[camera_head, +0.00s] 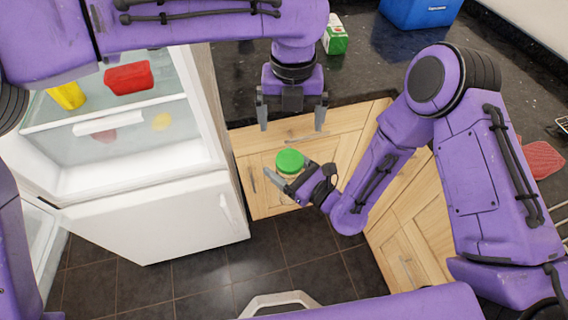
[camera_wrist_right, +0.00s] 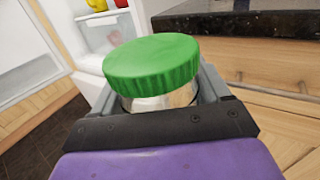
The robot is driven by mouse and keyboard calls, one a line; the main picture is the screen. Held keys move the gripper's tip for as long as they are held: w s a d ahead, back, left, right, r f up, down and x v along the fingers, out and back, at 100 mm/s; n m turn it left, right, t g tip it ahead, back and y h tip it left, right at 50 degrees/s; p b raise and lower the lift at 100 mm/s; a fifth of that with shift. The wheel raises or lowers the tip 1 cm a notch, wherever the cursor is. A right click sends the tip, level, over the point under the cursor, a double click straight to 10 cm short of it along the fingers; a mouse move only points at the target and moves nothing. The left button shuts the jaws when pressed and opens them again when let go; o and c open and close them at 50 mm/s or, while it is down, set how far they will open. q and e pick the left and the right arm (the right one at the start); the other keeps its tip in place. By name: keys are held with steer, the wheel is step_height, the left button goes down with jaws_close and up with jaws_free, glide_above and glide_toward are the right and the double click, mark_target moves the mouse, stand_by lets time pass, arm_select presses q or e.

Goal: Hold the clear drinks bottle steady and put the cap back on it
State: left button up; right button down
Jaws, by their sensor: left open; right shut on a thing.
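The clear bottle (camera_wrist_right: 165,102) is between the fingers of my right gripper (camera_head: 289,177), in front of the wooden cabinet. My right gripper is shut on its body, just below the cap. The wide green cap (camera_head: 290,161) sits on top of the bottle and looks level in the head view; it also shows in the right wrist view (camera_wrist_right: 152,62). I cannot tell whether it is screwed tight. My left gripper (camera_head: 291,120) is open and empty, fingers pointing down, above and apart from the cap.
An open white fridge (camera_head: 150,215) stands at the left, with a red container (camera_head: 129,77) and a yellow one (camera_head: 66,95) inside. The dark counter (camera_head: 365,75) behind holds a green-and-white carton (camera_head: 335,37) and a blue box (camera_head: 420,12). Wooden drawers (camera_head: 330,135) lie close behind the bottle.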

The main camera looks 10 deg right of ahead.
arm_select(q)
steer(key=a+f+n+g+y, duration=0.1)
steer(key=a+f+n, duration=0.8)
steer(key=f+n, duration=0.25)
steer(key=s+a+f+n+h, duration=0.3)
steer(key=s+f+n, duration=0.4)
steer(key=f+n, duration=0.35)
steer(key=s+a+f+n+h, duration=0.2)
steer(key=s+f+n, duration=0.6)
steer(key=f, duration=0.4)
steer(key=s+a+f+n+t+y, duration=0.1)
steer(key=s+a+n+t+y, duration=0.1)
steer(key=a+n, duration=0.5)
steer(key=s+a+f+n+t+y, duration=0.2)
steer(key=s+a+n+y, duration=0.3)
steer(key=a, duration=1.1)
steer(key=shift+s+f+n, duration=0.15)
steer(key=shift+s+n, duration=0.35)
steer(key=shift+n, duration=0.7)
